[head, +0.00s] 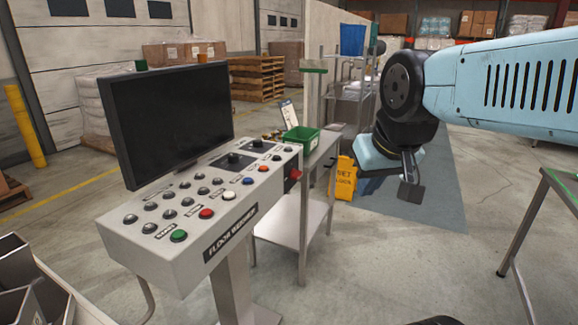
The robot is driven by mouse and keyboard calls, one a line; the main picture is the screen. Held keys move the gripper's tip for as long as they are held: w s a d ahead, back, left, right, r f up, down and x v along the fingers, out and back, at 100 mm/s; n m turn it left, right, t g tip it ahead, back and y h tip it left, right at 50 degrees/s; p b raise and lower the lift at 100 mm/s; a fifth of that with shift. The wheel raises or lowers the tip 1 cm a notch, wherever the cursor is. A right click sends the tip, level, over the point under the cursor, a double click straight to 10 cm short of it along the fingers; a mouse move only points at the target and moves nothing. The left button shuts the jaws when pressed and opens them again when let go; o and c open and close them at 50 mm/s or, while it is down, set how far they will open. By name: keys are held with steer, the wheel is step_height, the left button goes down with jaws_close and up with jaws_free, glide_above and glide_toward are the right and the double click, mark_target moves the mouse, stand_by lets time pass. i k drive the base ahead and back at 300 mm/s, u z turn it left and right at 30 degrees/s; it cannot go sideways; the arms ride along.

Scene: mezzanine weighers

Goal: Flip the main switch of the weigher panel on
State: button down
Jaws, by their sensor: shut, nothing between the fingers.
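The weigher panel (150,240) is a light grey console on a post with a "FLOOR WEIGHER" label on its front. Its sloped top carries rows of grey, red, blue, white and green buttons and two black knob-like controls. A red part (294,175) sticks out at its right end; it may be the main switch, but its position is too small to tell. A dark, blank monitor (167,116) stands at the panel's back. My gripper (411,194) hangs right of the panel, pointing down, shut and empty, well apart from the red part.
A steel cart (292,222) beside the panel bears a green bin (301,139) and a clipboard (289,113). A yellow wet-floor sign (345,178) stands behind it. A green-edged table (562,188) is at right. Floor between is clear.

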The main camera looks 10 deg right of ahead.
mark_target(294, 175)
steer(key=u, duration=0.05)
steer(key=i, duration=0.9)
steer(key=z, duration=0.1)
